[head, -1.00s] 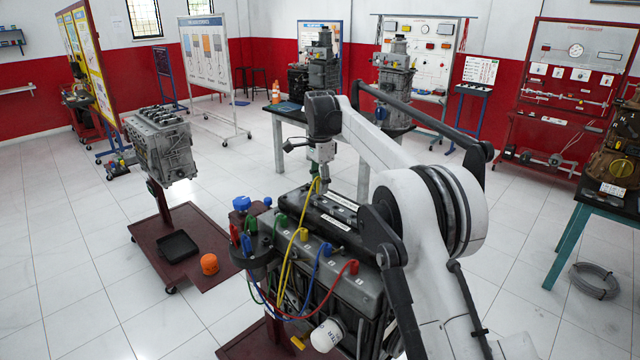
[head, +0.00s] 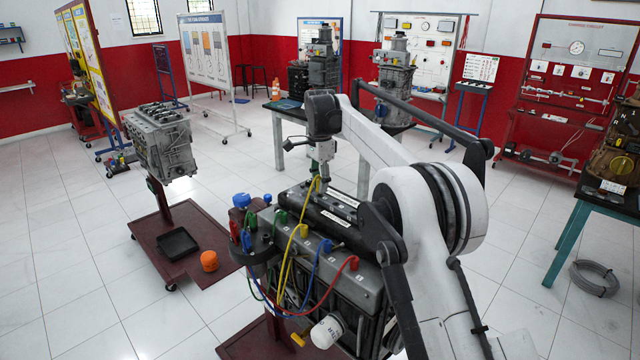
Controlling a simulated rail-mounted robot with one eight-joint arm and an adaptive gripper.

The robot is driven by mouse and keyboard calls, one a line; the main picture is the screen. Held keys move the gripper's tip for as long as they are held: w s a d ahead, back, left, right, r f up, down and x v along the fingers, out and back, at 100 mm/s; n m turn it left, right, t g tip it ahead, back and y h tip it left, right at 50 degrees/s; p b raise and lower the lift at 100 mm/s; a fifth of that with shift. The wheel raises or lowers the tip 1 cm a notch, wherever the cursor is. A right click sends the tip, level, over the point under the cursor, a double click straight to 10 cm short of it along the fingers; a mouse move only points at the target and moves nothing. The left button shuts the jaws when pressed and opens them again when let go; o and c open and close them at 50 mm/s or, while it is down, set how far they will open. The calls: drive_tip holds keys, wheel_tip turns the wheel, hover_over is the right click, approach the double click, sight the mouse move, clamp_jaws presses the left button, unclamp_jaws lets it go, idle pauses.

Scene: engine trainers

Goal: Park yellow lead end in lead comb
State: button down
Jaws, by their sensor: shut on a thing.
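My gripper (head: 317,174) points down above the far left end of the dark valve cover (head: 335,212) on the near engine. It is shut on the upper end of the yellow lead (head: 291,245), which hangs down toward the engine's left side. A yellow boot (head: 302,231) sits in the row on the engine top with green (head: 280,217), blue (head: 326,247) and red (head: 352,263) boots. I cannot clearly make out the lead comb.
A dark table (head: 278,108) stands behind my gripper. Open floor lies between the stands.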

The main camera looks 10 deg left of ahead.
drive_tip(key=shift+f+b, duration=0.4)
drive_tip(key=shift+f, duration=0.35)
idle(1.0)
drive_tip(key=shift+r, duration=0.1)
wheel_tip(320, 180, up, 3)
drive_tip(key=m+p, duration=0.2)
drive_tip(key=m, duration=0.3)
drive_tip(key=shift+r, duration=0.2)
drive_tip(key=shift+r+m+p, duration=0.7)
drive_tip(key=shift+r+m, duration=0.25)
drive_tip(key=shift+m, duration=0.65)
drive_tip(key=shift+r+m+p, duration=0.65)
drive_tip(key=shift+r+m, duration=0.3)
drive_tip(key=shift+m, duration=0.65)
drive_tip(key=shift+f, duration=0.35)
drive_tip(key=shift+f+b, duration=1.6)
drive_tip(key=shift+f, duration=0.85)
drive_tip(key=shift+f+b, duration=0.5)
drive_tip(key=shift+f, duration=0.3)
